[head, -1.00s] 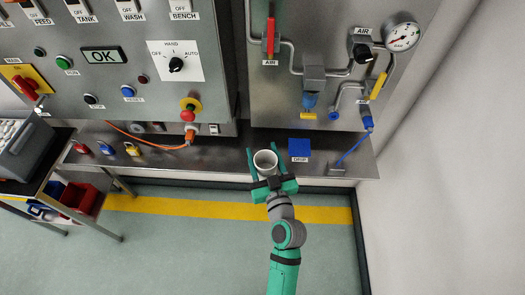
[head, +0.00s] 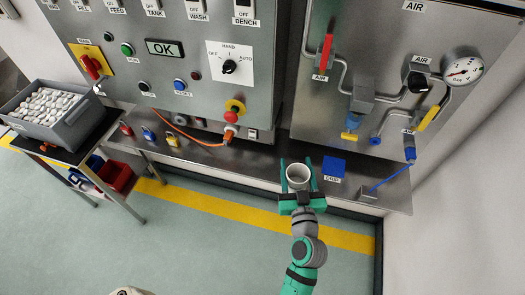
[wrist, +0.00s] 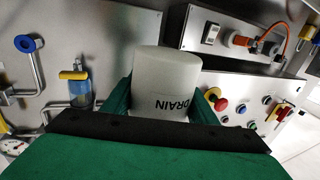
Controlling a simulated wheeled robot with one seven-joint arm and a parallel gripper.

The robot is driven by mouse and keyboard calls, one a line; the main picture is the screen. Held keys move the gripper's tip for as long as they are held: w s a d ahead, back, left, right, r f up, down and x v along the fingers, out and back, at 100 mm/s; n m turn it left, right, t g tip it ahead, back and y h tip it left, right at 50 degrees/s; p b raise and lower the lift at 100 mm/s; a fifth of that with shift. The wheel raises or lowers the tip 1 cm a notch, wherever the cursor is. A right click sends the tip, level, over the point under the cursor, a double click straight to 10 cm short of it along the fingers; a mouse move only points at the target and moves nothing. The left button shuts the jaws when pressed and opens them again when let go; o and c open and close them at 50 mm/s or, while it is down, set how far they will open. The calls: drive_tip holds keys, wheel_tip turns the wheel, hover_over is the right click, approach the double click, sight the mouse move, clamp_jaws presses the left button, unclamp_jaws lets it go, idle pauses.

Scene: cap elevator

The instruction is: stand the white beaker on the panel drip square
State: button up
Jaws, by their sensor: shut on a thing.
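The white beaker (head: 298,184) is held upright between the two green fingers of my gripper (head: 297,174), its open mouth facing up and looking empty. In the wrist view the beaker (wrist: 165,75) fills the space between the fingers and carries an upside-down DRAIN label. The panel drip square (head: 334,165) is a flat blue patch on the steel ledge, with a DRIP label at its front edge. The beaker is just left of the square and apart from it. Its height above the ledge is hard to tell.
The steel ledge (head: 240,160) runs below the panels, with an orange cable (head: 195,138) and several padlocks at left. A blue hose (head: 392,178) crosses the ledge right of the square. A blue-and-yellow air fitting (head: 356,115) hangs above. A cart with a grey bin (head: 70,125) stands left.

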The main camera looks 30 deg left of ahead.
drive_tip(key=shift+d, duration=0.1)
drive_tip(key=w+d+f+m+t+h, duration=0.1)
drive_tip(key=w+d+f+m+h, duration=0.1)
drive_tip(key=w+d, duration=0.3)
drive_tip(key=w+d+f+m+t+h, duration=0.1)
drive_tip(key=w+d+f+h, duration=0.3)
drive_tip(key=w, duration=0.8)
drive_tip(key=shift+w+d+m+t+h, duration=0.15)
drive_tip(key=shift+d+m+t+h, duration=0.15)
drive_tip(key=shift+d+m, duration=0.45)
drive_tip(key=shift+a, duration=0.15)
hover_over(334, 172)
drive_tip(key=shift+a+f, duration=0.1)
drive_tip(key=shift+f, duration=2.8)
drive_tip(key=shift+f, duration=0.6)
